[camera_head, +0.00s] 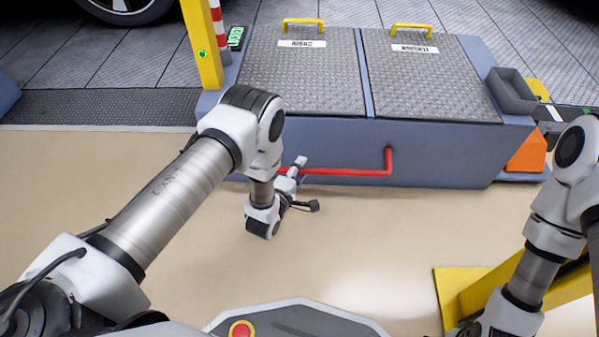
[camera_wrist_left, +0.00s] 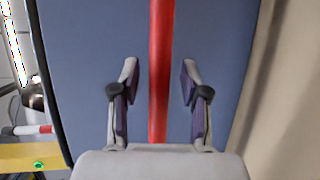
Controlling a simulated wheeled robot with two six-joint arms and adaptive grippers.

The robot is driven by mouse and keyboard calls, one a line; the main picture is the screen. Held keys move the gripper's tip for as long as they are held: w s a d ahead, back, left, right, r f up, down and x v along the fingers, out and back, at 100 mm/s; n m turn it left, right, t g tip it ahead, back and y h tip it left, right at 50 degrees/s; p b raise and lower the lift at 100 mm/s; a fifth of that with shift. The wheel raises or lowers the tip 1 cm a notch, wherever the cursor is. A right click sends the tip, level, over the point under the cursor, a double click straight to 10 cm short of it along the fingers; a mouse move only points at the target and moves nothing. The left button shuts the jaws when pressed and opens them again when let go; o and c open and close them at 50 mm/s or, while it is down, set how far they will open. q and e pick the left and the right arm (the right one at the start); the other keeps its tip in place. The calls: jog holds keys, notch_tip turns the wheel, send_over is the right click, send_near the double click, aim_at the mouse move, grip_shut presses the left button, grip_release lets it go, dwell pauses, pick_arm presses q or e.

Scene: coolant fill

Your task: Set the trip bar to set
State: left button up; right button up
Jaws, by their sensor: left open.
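The trip bar (camera_head: 345,171) is a red bar on the front face of a blue-grey cabinet (camera_head: 440,155). Its right end bends up to a mount on that face, and its left part passes behind my left gripper (camera_head: 305,184). My left gripper is open at the bar's left part. In the left wrist view, the red bar (camera_wrist_left: 161,50) runs between the two spread fingers of the left gripper (camera_wrist_left: 160,82), with a gap on each side. My right arm shows at the lower right; its gripper is out of the picture.
Two tread-plate lids with yellow handles (camera_head: 303,24) top the cabinet. A yellow post (camera_head: 202,45) stands at its left, a grey tray (camera_head: 512,90) and an orange block (camera_head: 527,152) at its right.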

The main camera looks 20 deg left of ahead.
pick_arm(q)
grip_shut()
jog(key=shift+r+p, duration=0.25)
jog(key=shift+p, duration=0.15)
notch_tip(320, 180, up, 4)
jog(key=g+p, duration=0.2)
jog(key=p, duration=0.3)
jog(key=n+g+p, duration=0.1)
jog(key=g+p, duration=0.2)
jog(key=p, duration=0.3)
jog(key=shift+s+r+n+g, duration=0.1)
jog(key=shift+r+n+g, duration=0.1)
jog(key=shift+n+g, duration=0.1)
jog(key=shift+w+r+n+g+h+p, duration=0.15)
jog(key=shift+r+g+h+p, duration=0.1)
jog(key=shift+g+p, duration=0.4)
jog(key=shift+w+r+n+g+h+p, duration=0.2)
jog(key=shift+g+p, duration=0.25)
jog(key=shift+g, duration=0.4)
jog(key=shift+s+a, duration=0.1)
grip_release()
